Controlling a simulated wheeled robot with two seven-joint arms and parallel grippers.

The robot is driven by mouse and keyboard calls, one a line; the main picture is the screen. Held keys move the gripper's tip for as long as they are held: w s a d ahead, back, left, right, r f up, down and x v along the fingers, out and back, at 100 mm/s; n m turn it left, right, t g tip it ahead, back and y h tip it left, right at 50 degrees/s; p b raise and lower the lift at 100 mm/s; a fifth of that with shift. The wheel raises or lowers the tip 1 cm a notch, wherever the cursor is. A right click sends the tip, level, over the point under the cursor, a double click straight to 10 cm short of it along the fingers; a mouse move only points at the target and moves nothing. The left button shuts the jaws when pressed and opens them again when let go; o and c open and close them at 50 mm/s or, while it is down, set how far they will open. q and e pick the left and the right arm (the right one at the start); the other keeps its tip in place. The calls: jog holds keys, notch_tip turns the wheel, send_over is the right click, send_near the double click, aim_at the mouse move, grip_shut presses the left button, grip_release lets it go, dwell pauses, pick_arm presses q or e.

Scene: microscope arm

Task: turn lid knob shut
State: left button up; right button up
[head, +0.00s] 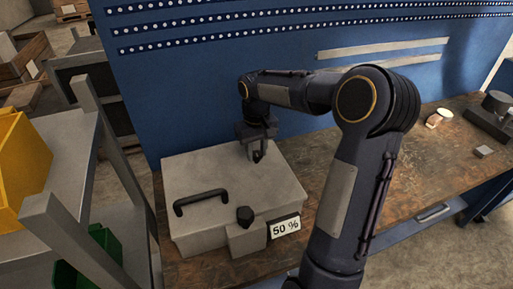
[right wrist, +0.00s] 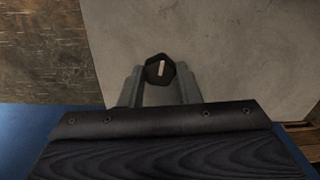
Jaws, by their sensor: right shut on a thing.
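A grey box with a flat lid (head: 205,170) sits at the left end of the workbench, and its lid is down. My right gripper (head: 257,156) reaches down to the back right part of the lid. In the right wrist view, a dark faceted lid knob (right wrist: 160,70) with a pale line mark sits between the fingertips of that gripper (right wrist: 159,80), which are shut on it. The pale mark runs nearly up and down in that view. In the head view the fingers mostly hide this knob. My left gripper is not in view.
A black handle (head: 201,200) stands on the lid's left part. Another dark knob (head: 245,216) and a "50 %" sign (head: 285,227) are at the box front. A grey shelf rack (head: 75,225) stands close on the left. The bench (head: 400,165) right of the box is mostly clear.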

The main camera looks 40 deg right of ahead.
aim_at(256, 153)
jog(key=shift+n, duration=0.9)
jog(key=o, duration=1)
jog(key=shift+r, duration=3.9)
